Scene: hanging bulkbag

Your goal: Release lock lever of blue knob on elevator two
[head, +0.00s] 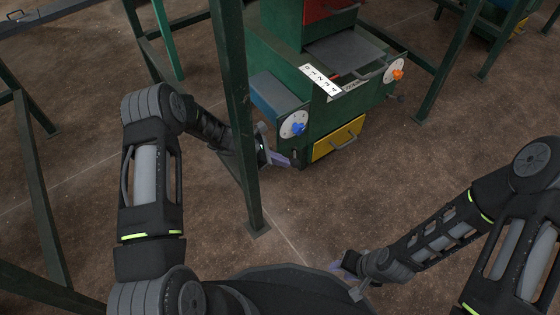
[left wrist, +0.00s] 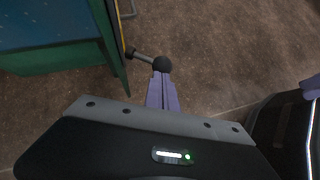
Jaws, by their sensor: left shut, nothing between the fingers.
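A green machine carries a blue knob (head: 298,129) on a white dial at its lower left front. Below the knob, a lock lever with a black ball end is near my left fingertips. In the left wrist view the lever shows as a grey rod with a black ball (left wrist: 161,65) jutting from the green panel's edge. My left gripper (head: 287,161) is shut and empty. Its purple fingers (left wrist: 162,93) point at the ball and overlap it in view; contact is unclear. My right gripper (head: 345,270) is low over the floor, away from the machine; its opening is unclear.
A green post (head: 240,120) stands directly before my left forearm and the machine. A yellow drawer (head: 338,139) is right of the blue knob. An orange knob (head: 398,74) sits on a second dial farther right. Brown floor (head: 400,170) is open in front.

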